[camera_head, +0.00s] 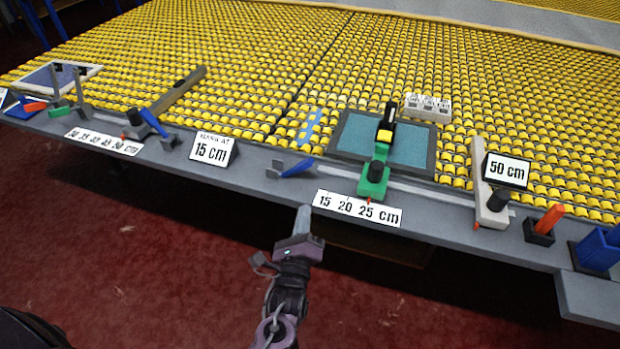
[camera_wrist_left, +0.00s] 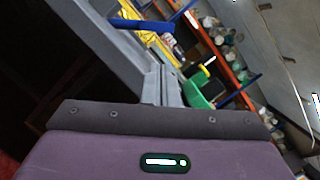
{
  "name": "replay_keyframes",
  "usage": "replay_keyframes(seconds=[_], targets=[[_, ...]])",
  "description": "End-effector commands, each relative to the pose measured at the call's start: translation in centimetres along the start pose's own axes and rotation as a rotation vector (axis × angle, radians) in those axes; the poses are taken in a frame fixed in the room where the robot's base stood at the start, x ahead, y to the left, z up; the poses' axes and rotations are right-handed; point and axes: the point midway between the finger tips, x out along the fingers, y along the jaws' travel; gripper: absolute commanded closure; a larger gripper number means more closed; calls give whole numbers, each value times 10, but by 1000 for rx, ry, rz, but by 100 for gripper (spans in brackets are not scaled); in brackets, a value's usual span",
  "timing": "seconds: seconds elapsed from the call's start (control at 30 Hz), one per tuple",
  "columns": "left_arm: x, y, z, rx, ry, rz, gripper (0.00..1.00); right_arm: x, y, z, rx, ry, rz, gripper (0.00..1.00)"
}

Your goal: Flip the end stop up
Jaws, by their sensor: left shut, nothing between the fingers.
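What looks like the end stop is a blue flap (camera_head: 297,168) on a small grey mount at the table's front edge, left of the "15 20 25 cm" label (camera_head: 357,209). The flap lies low and slanted. It also shows as a blue bar (camera_wrist_left: 142,26) in the left wrist view. My left gripper (camera_head: 303,212) is shut and empty, its fingers pointing toward the table edge just below the flap, apart from it. A second blue flap (camera_head: 154,123) sits on the left rail. My right gripper is not in view.
A green slider (camera_head: 374,180) stands on the rail right of the flap, by a teal framed mat (camera_head: 350,135). A "15 cm" sign (camera_head: 212,149) stands to the left. A "50 cm" sign (camera_head: 507,170) and an orange-handled piece (camera_head: 546,222) are at right. Yellow rollers cover the table behind.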

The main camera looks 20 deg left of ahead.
Motion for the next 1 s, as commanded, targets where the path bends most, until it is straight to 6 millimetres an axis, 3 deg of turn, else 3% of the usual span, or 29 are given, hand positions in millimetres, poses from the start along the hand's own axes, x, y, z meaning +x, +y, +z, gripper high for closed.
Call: replay_keyframes(seconds=[0.17, 0.6, 0.8, 1.0], targets=[[11, -1, 1, -2, -2, -1, 100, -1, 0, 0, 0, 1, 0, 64], [85, -2, 1, -3, -2, -2, 100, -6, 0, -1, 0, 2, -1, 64], [99, -1, 0, -3, -1, -1, 100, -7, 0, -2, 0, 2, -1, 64], [100, -1, 0, -3, 0, -1, 100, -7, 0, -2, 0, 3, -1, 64]])
